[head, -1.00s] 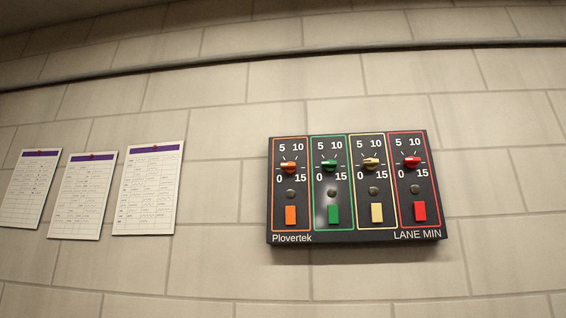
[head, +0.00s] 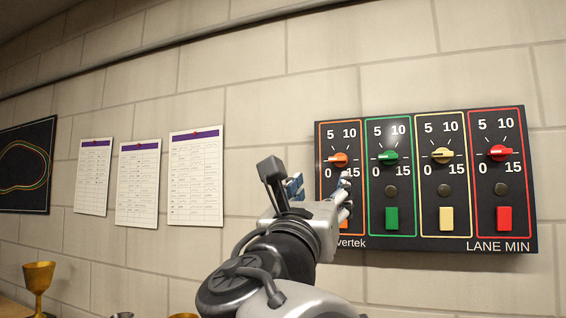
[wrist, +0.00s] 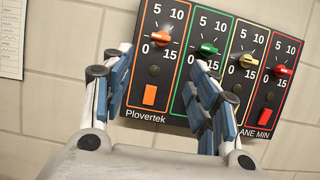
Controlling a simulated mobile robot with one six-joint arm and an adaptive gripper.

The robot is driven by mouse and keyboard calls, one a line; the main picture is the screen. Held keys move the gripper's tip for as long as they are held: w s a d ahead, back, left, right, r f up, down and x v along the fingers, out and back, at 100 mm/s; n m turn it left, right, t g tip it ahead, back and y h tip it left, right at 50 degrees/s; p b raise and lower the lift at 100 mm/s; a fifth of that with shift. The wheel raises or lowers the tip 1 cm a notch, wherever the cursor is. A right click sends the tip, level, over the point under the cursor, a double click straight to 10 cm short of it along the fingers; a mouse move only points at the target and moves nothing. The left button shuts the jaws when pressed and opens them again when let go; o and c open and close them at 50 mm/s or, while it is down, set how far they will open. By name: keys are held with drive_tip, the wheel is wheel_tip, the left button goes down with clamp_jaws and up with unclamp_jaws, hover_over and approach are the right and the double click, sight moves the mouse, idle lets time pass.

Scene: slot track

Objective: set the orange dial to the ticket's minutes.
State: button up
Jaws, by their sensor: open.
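The orange dial (head: 340,159) is on the leftmost lane of a dark panel (head: 430,250). It also shows in the wrist view (wrist: 161,41). Its bar lies nearly level, with a pale mark at the left end, between 0 and 5; I cannot read it exactly. My gripper (head: 322,192) is open and empty, low in front of the panel's left side. In the wrist view its fingers (wrist: 160,72) are spread below the dial, apart from it. Three white sheets with purple headers (head: 196,180) hang left; their text is too small to read, and I cannot tell which is the ticket.
Green (head: 388,157), cream (head: 442,155) and red (head: 500,153) dials sit to the right, each above a round button and a coloured rectangle. A dark track picture (head: 25,190) hangs far left. A gold cup (head: 38,280) stands low left. The wall between sheets and panel is bare.

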sight(337, 160)
drive_tip(key=p+x, duration=0.2)
drive_tip(key=x, duration=0.6)
drive_tip(key=p+x, duration=0.3)
drive_tip(key=x, duration=0.6)
drive_tip(key=shift+d+f, duration=0.15)
drive_tip(key=shift+d, duration=0.1)
drive_tip(key=c, duration=1.1)
drive_tip(key=shift+o, duration=0.2)
